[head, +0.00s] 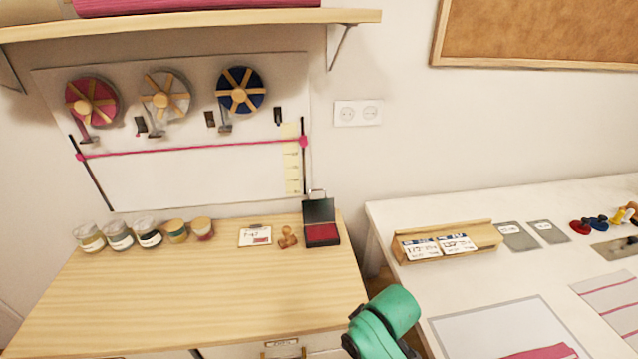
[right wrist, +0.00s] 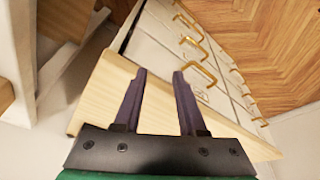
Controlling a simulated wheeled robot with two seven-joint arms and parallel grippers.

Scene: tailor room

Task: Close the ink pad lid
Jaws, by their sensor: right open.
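The ink pad (head: 322,232) stands at the back right corner of the wooden cabinet top. Its dark lid (head: 319,210) is raised upright behind the red pad. The ink pad does not show in that view. In the head view a green and black part of my arm shows at the bottom, in front of the gap between the cabinet and the white table; no fingers show there. My left gripper is not in view.
The cabinet top (head: 190,295) is clear in front. A wooden stamp (head: 288,238) and a small card (head: 255,235) lie left of the ink pad. Several jars (head: 148,233) line the back left. A white table (head: 410,213) with a wooden card holder (head: 448,242) stands to the right.

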